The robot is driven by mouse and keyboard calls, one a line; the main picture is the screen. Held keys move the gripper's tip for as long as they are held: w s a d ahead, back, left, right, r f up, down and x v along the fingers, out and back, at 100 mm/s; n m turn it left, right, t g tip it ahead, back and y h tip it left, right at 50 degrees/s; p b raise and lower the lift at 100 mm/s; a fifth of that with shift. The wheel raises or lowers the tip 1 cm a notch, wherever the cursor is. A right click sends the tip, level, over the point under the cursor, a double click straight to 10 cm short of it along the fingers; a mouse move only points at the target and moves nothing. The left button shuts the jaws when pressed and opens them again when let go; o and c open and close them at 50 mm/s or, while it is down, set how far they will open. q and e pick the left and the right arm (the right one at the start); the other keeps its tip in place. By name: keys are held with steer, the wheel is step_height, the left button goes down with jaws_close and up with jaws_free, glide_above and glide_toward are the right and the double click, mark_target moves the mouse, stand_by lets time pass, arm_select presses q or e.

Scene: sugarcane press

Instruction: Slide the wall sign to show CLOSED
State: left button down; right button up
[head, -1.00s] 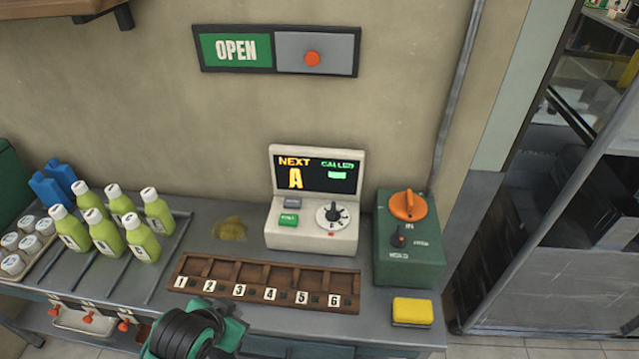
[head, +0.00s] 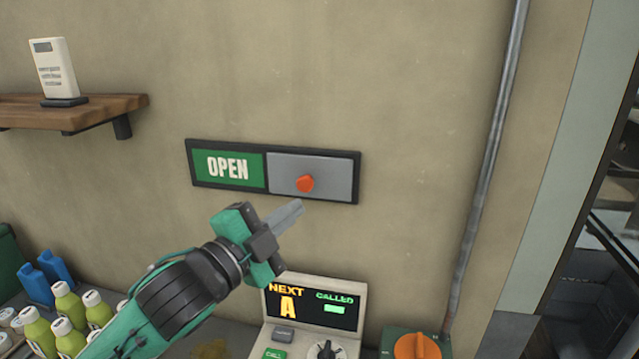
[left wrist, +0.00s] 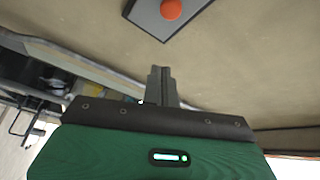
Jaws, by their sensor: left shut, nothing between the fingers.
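The wall sign (head: 228,170) has a dark frame. Its left half shows a green panel reading OPEN, and a grey sliding plate (head: 335,178) covers its right half. An orange-red knob (head: 306,183) sticks out from the plate; it also shows at the top of the left wrist view (left wrist: 171,9). My left gripper (head: 298,208) is shut and empty, its fingertips just below the knob in the head view. In the left wrist view the fingers (left wrist: 159,72) point toward the plate, apart from the knob. My right gripper is out of view.
Below the sign stands a ticket display (head: 313,305) reading NEXT A and CALLED. A green box with an orange dial (head: 417,346) is to its right. A wooden shelf (head: 75,112) is at upper left, green bottles (head: 68,305) lower left. A pipe (head: 490,150) runs down the wall at right.

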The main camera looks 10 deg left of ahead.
mark_target(325, 182)
arm_select(q)
steer(key=shift+s+r, duration=0.1)
steer(key=shift+r, duration=0.1)
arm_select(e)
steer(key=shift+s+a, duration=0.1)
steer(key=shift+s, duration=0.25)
arm_select(q)
steer(key=w+d+p, duration=0.1)
steer(key=w+p, duration=0.3)
steer(key=w, duration=0.5)
steer(key=shift+w+f, duration=0.2)
steer(key=shift+w, duration=0.05)
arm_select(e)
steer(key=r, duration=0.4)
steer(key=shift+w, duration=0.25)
arm_select(q)
steer(key=shift+a, duration=0.15)
